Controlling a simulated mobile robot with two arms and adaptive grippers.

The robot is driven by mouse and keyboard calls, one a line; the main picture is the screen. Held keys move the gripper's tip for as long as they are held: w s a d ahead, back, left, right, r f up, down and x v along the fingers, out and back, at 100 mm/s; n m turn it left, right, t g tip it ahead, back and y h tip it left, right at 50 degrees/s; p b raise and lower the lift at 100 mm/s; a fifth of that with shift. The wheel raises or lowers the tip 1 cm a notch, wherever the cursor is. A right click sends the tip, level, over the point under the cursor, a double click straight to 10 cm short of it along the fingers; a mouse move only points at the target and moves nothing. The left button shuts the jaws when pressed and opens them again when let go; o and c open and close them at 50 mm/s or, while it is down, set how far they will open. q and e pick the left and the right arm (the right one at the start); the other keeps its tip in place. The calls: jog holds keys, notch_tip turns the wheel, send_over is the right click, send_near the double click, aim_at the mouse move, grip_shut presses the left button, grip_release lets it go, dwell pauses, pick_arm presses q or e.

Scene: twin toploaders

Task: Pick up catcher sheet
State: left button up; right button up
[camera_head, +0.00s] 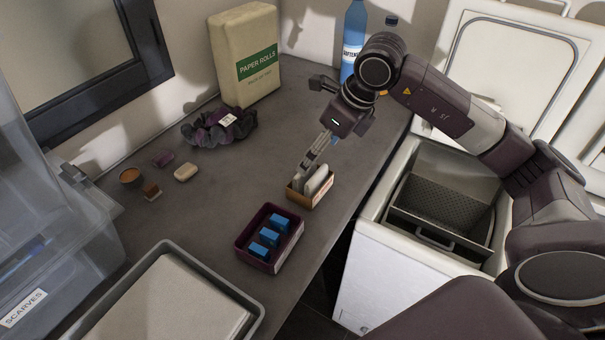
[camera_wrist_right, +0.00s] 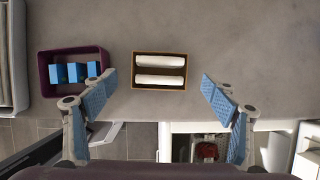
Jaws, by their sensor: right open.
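Two white sheet-like pieces, likely the catcher sheets, stand side by side in a small open brown box (camera_head: 305,203) on the counter; one white piece (camera_head: 318,180) shows clearly. In the right wrist view, the white pieces (camera_wrist_right: 160,62) lie across the brown box (camera_wrist_right: 134,72), centred between the fingers. My right gripper (camera_head: 314,150) is above the box, fingers pointing down. Its fingers are spread wide and empty in the right wrist view (camera_wrist_right: 160,82). The head view does not show clearly whether the fingertips touch the box. My left gripper is out of view.
A purple tray (camera_head: 252,255) with blue blocks stands close beside the box. A grey tray (camera_head: 255,315) is at the near edge. A scrunchie (camera_head: 220,130) and a paper rolls pack (camera_head: 245,55) are farther back. An open toploader (camera_head: 385,250) stands right of the counter edge.

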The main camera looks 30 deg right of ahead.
jog(key=p+x, duration=0.1)
jog(key=x, duration=0.1)
jog(key=p+x, duration=0.1)
jog(key=x, duration=0.3)
jog(key=shift+w+a+f+p, duration=0.15)
jog(key=shift+w+a+p, duration=0.05)
jog(key=shift+w+p, duration=0.2)
jog(key=shift+w+f, duration=0.1)
jog(key=shift+f, duration=0.25)
jog(key=shift+c, duration=0.3)
jog(key=c, duration=0.8)
